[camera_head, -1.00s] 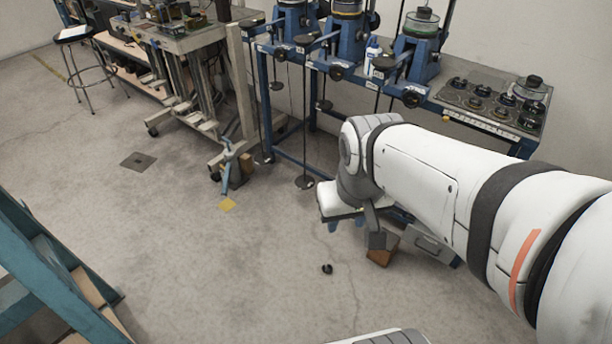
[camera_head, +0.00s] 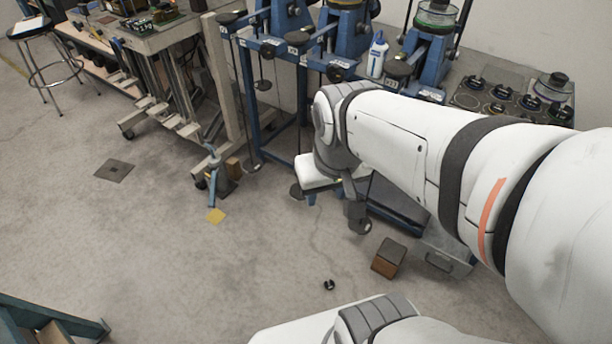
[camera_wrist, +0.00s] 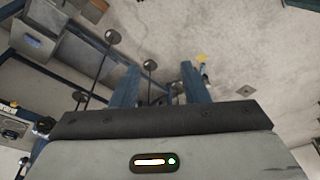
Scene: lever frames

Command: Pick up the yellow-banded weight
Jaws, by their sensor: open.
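My gripper (camera_wrist: 158,82) shows in the wrist view with its two fingers apart and nothing between them. It points across open floor and the lower part of a blue bench frame. In the head view my arm reaches down in front of the bench. Several dark-knobbed weights sit in a tray (camera_head: 515,72) on the bench at the upper right, such as one weight (camera_head: 476,83) near its left end. I cannot tell a yellow band on any of them, and my arm hides part of the bench front. My gripper is well away from the tray.
Blue presses (camera_head: 345,35) and a white bottle (camera_head: 377,57) stand on the bench. A brown block (camera_head: 388,257) and a small black object (camera_head: 328,285) lie on the floor. A yellow square (camera_head: 216,215) marks the floor. A stool (camera_head: 50,70) stands far left.

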